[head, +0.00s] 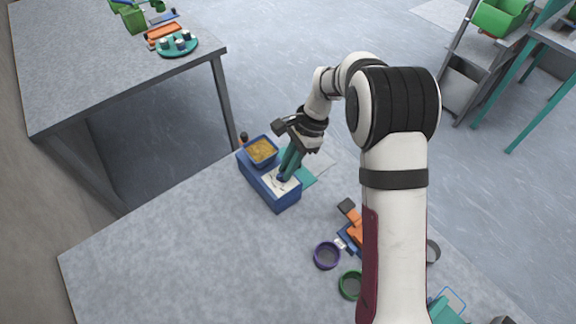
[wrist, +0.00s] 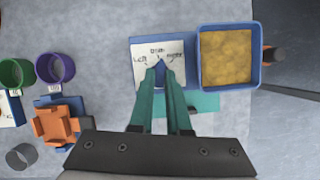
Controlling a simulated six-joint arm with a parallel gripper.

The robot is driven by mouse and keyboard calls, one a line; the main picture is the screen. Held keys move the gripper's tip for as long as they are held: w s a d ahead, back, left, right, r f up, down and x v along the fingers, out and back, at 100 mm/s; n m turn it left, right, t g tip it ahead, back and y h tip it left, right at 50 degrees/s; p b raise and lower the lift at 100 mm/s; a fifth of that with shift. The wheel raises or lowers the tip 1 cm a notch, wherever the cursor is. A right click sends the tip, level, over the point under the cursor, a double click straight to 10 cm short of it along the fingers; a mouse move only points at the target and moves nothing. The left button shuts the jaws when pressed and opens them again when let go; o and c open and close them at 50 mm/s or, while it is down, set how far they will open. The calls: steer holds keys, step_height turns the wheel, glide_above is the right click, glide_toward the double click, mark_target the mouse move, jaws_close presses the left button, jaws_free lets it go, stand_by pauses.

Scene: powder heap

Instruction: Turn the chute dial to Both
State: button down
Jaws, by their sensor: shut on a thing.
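My gripper (head: 283,177) points down at the white label plate of a blue chute box (head: 262,192). In the wrist view its two green fingers (wrist: 161,80) are shut on the blue dial (wrist: 161,70), which is mostly hidden between them. The label plate (wrist: 174,47) reads Left, Both and Right, with Both at the top middle. The visible tip of the dial seems to point up toward Both, but its exact angle is hard to tell. A hopper of yellow powder (wrist: 227,58) sits on the box, right of the plate.
A teal mat (wrist: 204,103) lies beside the box. A purple ring-shaped cup (head: 327,255), a green one (head: 351,285) and an orange-and-blue object (head: 352,232) stand nearer my base. An orange-topped item (wrist: 273,54) is beyond the hopper. The table's left part is clear.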

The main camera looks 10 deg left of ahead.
steer(key=shift+n+h, duration=0.3)
steer(key=shift+n, duration=0.5)
steer(key=shift+g, duration=0.3)
steer(key=c, duration=0.9)
jaws_free()
steer(key=shift+w+r, duration=0.1)
steer(key=v, duration=1.5)
steer(key=shift+r, duration=0.35)
